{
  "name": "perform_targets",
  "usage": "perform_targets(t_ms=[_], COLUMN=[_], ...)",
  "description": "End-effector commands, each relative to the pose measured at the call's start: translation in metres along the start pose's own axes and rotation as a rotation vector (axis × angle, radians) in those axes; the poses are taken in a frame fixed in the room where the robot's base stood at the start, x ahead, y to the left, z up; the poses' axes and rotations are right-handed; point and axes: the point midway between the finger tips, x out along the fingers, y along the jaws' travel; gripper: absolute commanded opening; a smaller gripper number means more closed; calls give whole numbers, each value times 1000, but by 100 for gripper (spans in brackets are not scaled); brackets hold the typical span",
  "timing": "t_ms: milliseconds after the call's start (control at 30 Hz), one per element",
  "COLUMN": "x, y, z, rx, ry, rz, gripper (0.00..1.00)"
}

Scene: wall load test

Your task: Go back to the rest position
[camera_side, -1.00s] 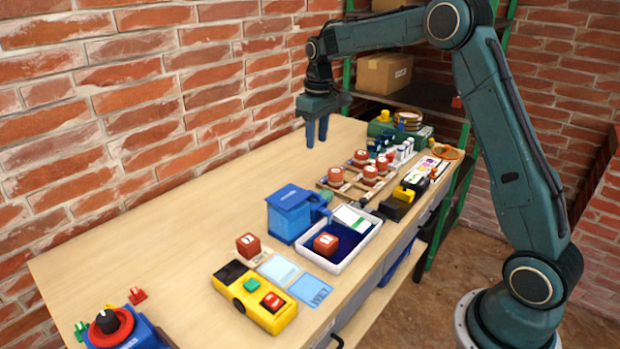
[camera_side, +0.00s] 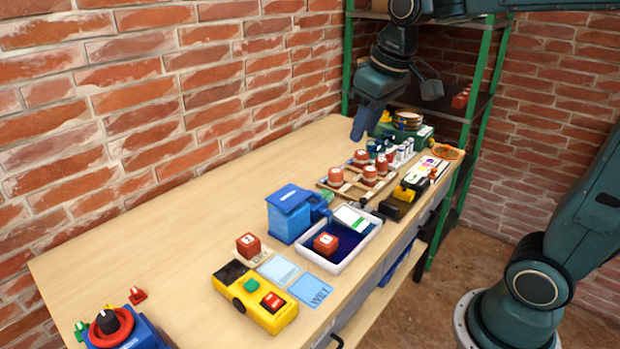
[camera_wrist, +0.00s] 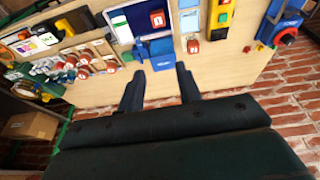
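My gripper (camera_side: 365,122) is above the far part of the wooden table (camera_side: 180,230), beside the shelf, with its fingers pointing down. In the wrist view my gripper (camera_wrist: 159,82) has its two dark fingers apart, with nothing between them, so it is open and empty. The task names no object. From the side, one finger mostly hides the other.
Below and near my gripper are a tray of red weights (camera_side: 350,184) and a green case (camera_side: 420,133). A white bin (camera_side: 340,262), blue box (camera_side: 290,214) and yellow control box (camera_side: 255,300) stand nearer. A green-framed shelf (camera_side: 487,75) stands behind.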

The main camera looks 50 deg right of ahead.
Motion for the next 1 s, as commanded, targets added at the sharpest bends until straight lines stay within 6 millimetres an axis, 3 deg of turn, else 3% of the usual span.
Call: perform_targets(t_ms=[300,600,800,1000], x=[-17,-15,-9,-7], y=[-20,-33,-37,-38], z=[66,125,147,153], rx=[3,10,13,14], ry=[85,157,186,192], rz=[-8,-22,-29,-32], gripper=[35,35,35,35])
